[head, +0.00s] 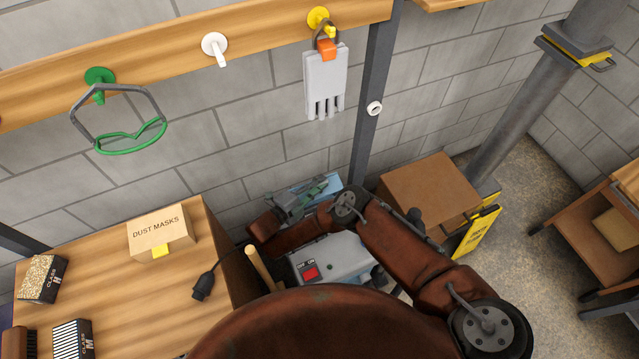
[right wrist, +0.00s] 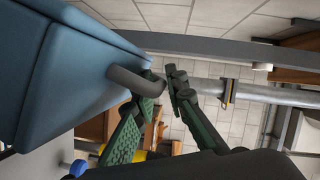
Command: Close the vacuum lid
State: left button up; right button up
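The vacuum (head: 335,259) stands on the floor behind my brown arm in the head view, with a grey top and a red switch. Its blue lid (head: 322,184) shows behind my right gripper (head: 316,194). In the right wrist view the blue lid (right wrist: 65,70) fills the left side, tilted, with a grey bar handle (right wrist: 132,80) sticking out. My right gripper (right wrist: 166,90) has green fingers standing apart, with the handle's end at the left fingertip; whether they touch is unclear. My left gripper is out of view.
A wooden bench (head: 115,282) at left carries a dust masks box (head: 160,232), filter boxes and a black plug (head: 203,287). A grey post (head: 372,90) rises behind.

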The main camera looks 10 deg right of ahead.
jog(key=shift+r, duration=0.1)
jog(key=shift+w+a+r, duration=0.15)
jog(key=shift+a+r, duration=0.05)
jog(key=shift+r, duration=0.35)
jog(key=r, duration=0.8)
jog(key=shift+d+r, duration=0.25)
jog(key=shift+r, duration=0.15)
